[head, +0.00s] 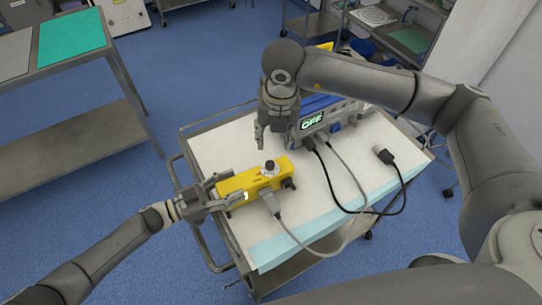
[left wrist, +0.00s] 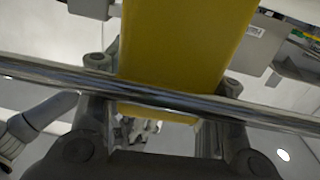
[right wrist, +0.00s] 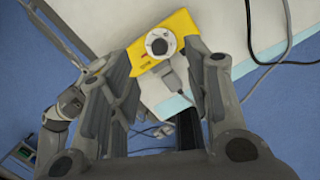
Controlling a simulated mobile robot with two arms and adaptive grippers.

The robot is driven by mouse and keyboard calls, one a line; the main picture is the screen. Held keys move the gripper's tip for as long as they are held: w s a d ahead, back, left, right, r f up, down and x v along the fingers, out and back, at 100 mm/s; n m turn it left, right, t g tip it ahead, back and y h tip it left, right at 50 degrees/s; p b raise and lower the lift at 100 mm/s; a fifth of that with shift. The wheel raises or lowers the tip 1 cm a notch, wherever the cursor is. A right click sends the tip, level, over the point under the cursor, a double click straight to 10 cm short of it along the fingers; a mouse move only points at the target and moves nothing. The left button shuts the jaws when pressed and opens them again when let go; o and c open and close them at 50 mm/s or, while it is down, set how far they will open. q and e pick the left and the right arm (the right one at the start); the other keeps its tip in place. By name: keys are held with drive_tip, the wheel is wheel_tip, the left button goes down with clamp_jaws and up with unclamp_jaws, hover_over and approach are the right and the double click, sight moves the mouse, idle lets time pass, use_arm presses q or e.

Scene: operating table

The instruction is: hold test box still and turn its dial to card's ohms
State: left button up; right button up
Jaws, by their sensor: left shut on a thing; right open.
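The yellow test box (head: 252,181) lies at the left edge of the white-covered cart. Its round dial (head: 269,167) is on the top face, with a grey plug and cable at its near side. My left gripper (head: 218,188) is shut on the left end of the box; the box's yellow body (left wrist: 185,45) fills the left wrist view between the fingers. My right gripper (head: 268,138) is open and empty, above and behind the dial. In the right wrist view the dial (right wrist: 160,43) lies beyond the fingertips, between them. No card can be made out.
A blue-and-grey device (head: 325,117) with a green display reading "OFF" stands behind the box. Cables run from it across the cart (head: 310,190). A black plug (head: 386,156) lies at right. A steel side table (head: 80,100) stands at far left.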

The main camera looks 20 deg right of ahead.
sight(270, 163)
drive_tip(key=f+m, duration=0.1)
drive_tip(key=f, duration=0.2)
drive_tip(key=f+m+g, duration=0.1)
drive_tip(key=f, duration=0.3)
drive_tip(key=a+f+m, duration=0.1)
drive_tip(key=f+m, duration=0.1)
drive_tip(key=f, duration=0.1)
drive_tip(key=shift+w+f+g, duration=0.2)
drive_tip(key=shift+f+g, duration=0.15)
drive_tip(key=shift+g, duration=0.05)
drive_tip(key=shift+c, duration=0.3)
clamp_jaws()
